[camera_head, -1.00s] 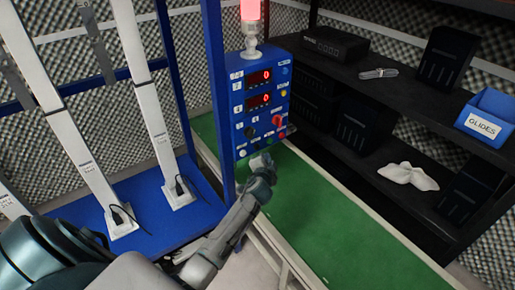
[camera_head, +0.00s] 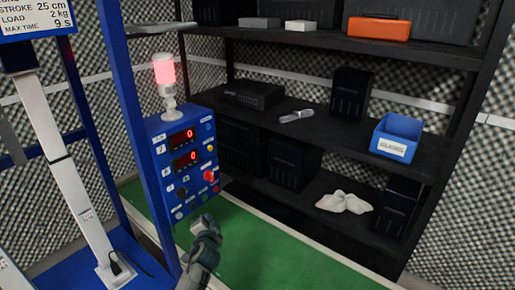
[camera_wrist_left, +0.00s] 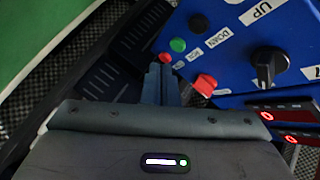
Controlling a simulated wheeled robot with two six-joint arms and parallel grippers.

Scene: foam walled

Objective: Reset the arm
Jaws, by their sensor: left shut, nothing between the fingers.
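My left gripper (camera_head: 205,228) is dark grey and shut, with nothing between its fingers. It is over the green surface, close in front of the lower right part of the blue control panel (camera_head: 158,142). In the left wrist view the closed fingers (camera_wrist_left: 161,84) point toward the panel's buttons: a green button (camera_wrist_left: 178,45), a red button (camera_wrist_left: 165,57) and a larger red knob (camera_wrist_left: 204,84). I cannot tell whether the fingertips touch the panel. Two red displays on the panel read 0. My right gripper is out of view.
A lit red beacon (camera_head: 165,75) stands on the panel. A blue frame with white columns (camera_head: 65,185) is at left. The green surface (camera_head: 262,252) looks clear. A black shelf at right holds a blue bin (camera_head: 398,128), a white cloth (camera_head: 344,202) and dark boxes.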

